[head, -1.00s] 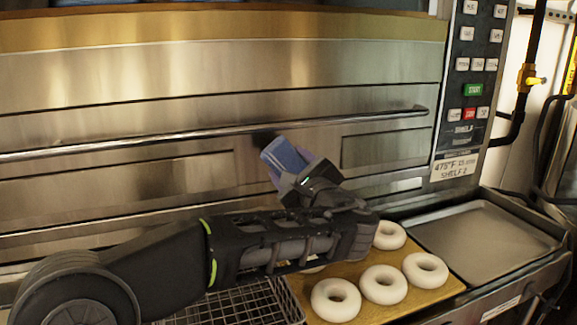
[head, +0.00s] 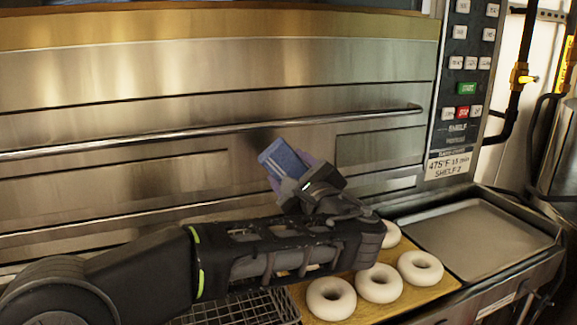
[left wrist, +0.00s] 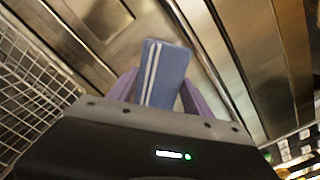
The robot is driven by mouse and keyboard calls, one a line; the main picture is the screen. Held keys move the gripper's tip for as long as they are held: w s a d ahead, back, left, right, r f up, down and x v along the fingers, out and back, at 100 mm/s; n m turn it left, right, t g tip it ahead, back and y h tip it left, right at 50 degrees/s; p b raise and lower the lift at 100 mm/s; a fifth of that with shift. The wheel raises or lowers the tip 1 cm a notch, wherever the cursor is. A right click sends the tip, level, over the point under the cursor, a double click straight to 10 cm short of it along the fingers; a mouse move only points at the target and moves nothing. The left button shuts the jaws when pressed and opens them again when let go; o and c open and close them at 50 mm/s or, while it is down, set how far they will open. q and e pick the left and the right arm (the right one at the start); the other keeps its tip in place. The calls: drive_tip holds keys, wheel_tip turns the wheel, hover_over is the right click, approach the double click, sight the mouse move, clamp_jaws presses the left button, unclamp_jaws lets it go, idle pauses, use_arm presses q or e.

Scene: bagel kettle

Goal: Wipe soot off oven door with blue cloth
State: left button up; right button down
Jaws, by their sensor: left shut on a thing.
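My left gripper (head: 296,180) is shut on a folded blue cloth (head: 281,160) with pale stripes. The cloth also shows between the purple fingers in the left wrist view (left wrist: 167,72). It is held in front of the steel oven door (head: 120,120), below the long handle bar. A dark soot smudge (head: 262,138) shows on the door just above the cloth, near the bar. I cannot tell whether the cloth touches the door. My right gripper is not in view.
A wooden board (head: 430,292) with several pale bagels (head: 379,283) lies below on the right. An empty metal tray (head: 475,238) is further right. A wire rack (head: 245,308) sits under my left arm. A control panel (head: 467,75) stands right of the door.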

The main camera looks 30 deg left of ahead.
use_arm(q)
drive_tip(key=x, duration=0.2)
drive_tip(key=f+b+x, duration=0.1)
drive_tip(key=x, duration=0.4)
drive_tip(key=shift+a+f, duration=0.1)
drive_tip(key=shift+f, duration=0.3)
drive_tip(key=shift+x, duration=1)
idle(0.7)
drive_tip(key=shift+w, duration=0.1)
drive_tip(key=w+d, duration=0.2)
drive_tip(key=w, duration=0.1)
drive_tip(key=shift+d+p, duration=0.25)
drive_tip(key=shift+p, duration=0.05)
idle(0.4)
